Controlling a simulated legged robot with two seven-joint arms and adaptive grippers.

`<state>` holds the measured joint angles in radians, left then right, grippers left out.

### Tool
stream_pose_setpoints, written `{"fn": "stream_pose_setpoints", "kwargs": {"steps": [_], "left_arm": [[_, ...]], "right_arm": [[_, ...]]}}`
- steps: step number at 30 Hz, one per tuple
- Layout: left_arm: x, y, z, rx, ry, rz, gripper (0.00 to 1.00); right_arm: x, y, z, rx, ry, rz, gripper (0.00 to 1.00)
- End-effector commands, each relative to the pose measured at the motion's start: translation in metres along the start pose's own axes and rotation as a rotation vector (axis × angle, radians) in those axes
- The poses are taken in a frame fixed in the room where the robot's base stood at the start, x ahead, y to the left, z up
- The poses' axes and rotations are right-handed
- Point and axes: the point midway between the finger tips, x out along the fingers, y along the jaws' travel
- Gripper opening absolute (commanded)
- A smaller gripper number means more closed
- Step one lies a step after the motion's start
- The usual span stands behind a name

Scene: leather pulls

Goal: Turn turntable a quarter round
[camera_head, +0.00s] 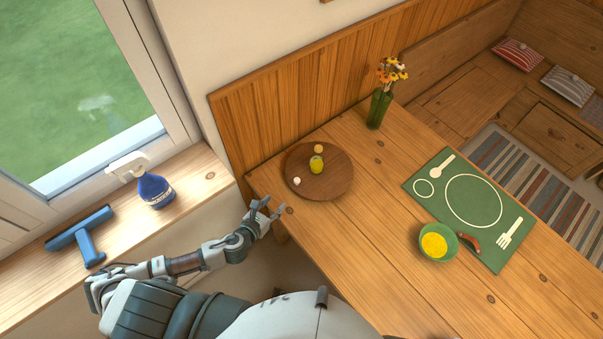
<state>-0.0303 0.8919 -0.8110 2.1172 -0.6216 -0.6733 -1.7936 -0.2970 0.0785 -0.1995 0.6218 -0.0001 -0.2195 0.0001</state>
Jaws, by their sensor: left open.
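The turntable (335,187) is a round dark-brown wooden disc lying flat on the wooden table, near its left end by the panelled wall. On it stand a yellow-green item (316,164), a small tan round item (318,149) behind it, and a small white round item (297,181) near its left edge. My left gripper (268,209) is open and empty at the table's left edge, below and left of the turntable and apart from it. My right gripper is not in view.
A green vase with flowers (379,108) stands behind the turntable. A green placemat (428,188), a bowl of yellow food (436,243) and a red-brown item (469,243) lie to the right. A spray bottle (156,191) and blue squeegee (82,237) are on the windowsill. Table around the turntable's right is clear.

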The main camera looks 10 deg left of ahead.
Motion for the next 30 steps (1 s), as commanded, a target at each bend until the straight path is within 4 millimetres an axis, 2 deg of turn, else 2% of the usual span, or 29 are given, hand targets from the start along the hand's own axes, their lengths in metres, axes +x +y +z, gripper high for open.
{"fn": "stream_pose_setpoints", "kwargs": {"steps": [7, 12, 18, 24, 30], "left_arm": [[0.059, 0.001, 0.002, -0.007, -0.001, 0.002, 0.48], [0.1, 0.004, -0.001, -0.013, -0.001, 0.0, 0.48], [0.139, 0.006, -0.001, -0.015, 0.0, -0.001, 0.48], [0.16, 0.004, -0.001, -0.012, 0.001, -0.001, 0.48], [0.164, 0.002, -0.001, -0.009, 0.002, -0.001, 0.48]], "right_arm": [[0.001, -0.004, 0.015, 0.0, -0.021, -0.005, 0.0], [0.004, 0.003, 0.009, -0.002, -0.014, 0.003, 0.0], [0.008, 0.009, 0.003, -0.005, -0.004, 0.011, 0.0], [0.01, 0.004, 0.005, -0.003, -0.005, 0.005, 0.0], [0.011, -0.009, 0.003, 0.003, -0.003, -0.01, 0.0]]}}
